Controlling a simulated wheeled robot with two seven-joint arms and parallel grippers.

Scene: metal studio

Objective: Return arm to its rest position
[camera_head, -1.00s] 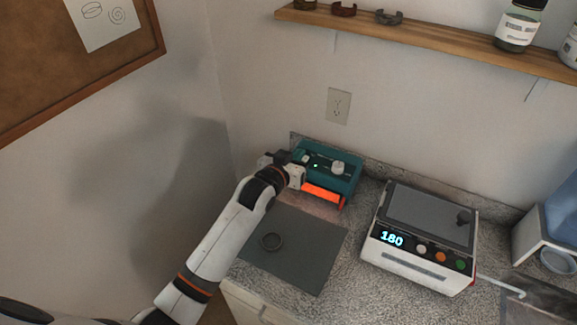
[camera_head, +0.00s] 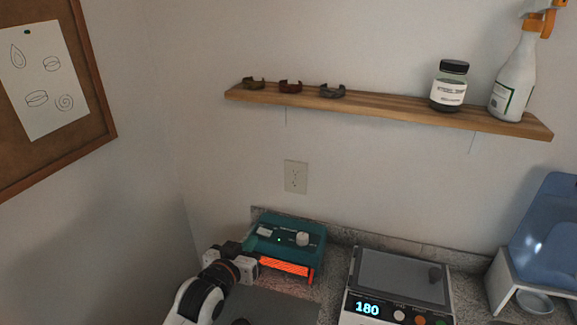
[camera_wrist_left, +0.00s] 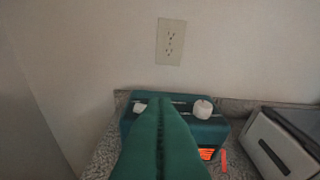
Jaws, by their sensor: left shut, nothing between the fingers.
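My left arm (camera_head: 195,299) comes in from the bottom of the head view. Its gripper (camera_head: 246,252) is at the left end of a teal heater box with a glowing orange front (camera_head: 291,244). In the left wrist view the two green fingers (camera_wrist_left: 160,108) lie together, shut and empty, in front of the same teal box (camera_wrist_left: 204,127). Whether the fingers touch the box cannot be told. My right gripper is not in view.
A white device reading 180 (camera_head: 398,287) stands right of the box. A dark mat (camera_head: 272,306) lies in front. A wooden shelf (camera_head: 390,110) holds bracelets, a jar and a spray bottle. A blue container on a white stand (camera_head: 545,230) is at the right.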

